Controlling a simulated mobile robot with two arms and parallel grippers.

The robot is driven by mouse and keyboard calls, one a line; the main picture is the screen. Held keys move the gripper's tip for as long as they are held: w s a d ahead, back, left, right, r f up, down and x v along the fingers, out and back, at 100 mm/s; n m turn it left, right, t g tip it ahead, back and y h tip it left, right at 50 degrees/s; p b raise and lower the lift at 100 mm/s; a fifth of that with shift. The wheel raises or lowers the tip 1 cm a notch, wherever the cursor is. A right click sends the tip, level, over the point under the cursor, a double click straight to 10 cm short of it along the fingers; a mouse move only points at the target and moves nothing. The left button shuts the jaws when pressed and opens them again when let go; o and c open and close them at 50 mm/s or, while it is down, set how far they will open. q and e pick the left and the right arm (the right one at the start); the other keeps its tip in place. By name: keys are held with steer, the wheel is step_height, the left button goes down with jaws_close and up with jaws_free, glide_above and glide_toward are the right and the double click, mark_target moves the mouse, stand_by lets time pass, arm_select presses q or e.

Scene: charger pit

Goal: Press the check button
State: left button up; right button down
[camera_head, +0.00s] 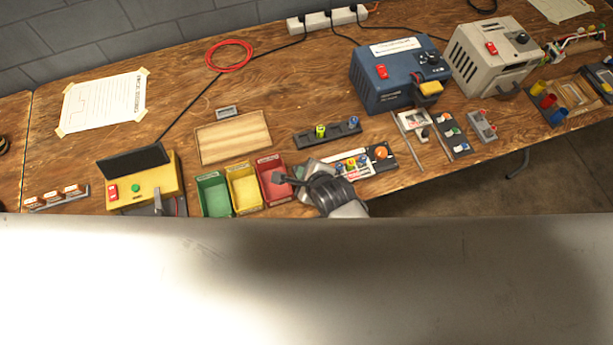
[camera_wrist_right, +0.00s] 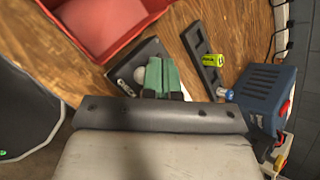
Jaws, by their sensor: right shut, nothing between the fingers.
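My right gripper (camera_head: 312,168) is over the front edge of the bench, above the left end of a dark panel (camera_head: 363,171) with several coloured pieces and an orange round button (camera_head: 381,152). In the right wrist view, the green fingers (camera_wrist_right: 160,72) are together and empty. They cover part of the panel (camera_wrist_right: 152,48); a pale round knob (camera_wrist_right: 140,75) shows just left of them. I cannot tell whether they touch the panel. A yellow box (camera_head: 168,178) at the left has a green button (camera_head: 135,188) and a red switch (camera_head: 112,192). My left gripper is out of view.
Green (camera_head: 214,177), yellow (camera_head: 243,167) and red (camera_head: 268,158) bins stand left of my right gripper. A battery holder (camera_head: 340,139) lies behind the panel. A blue charger box (camera_head: 377,97) stands at the back right.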

steer(key=shift+f, duration=0.2)
stand_by(0.5)
steer(key=shift+f, duration=0.25)
steer(key=shift+f+b, duration=0.3)
steer(key=shift+f, duration=0.1)
stand_by(0.6)
steer(key=shift+r, duration=0.1)
steer(key=shift+r+p, duration=0.75)
steer(key=shift+p, duration=0.3)
steer(key=shift+r, duration=0.1)
step_height(320, 180, up, 5)
steer(key=p, duration=0.5)
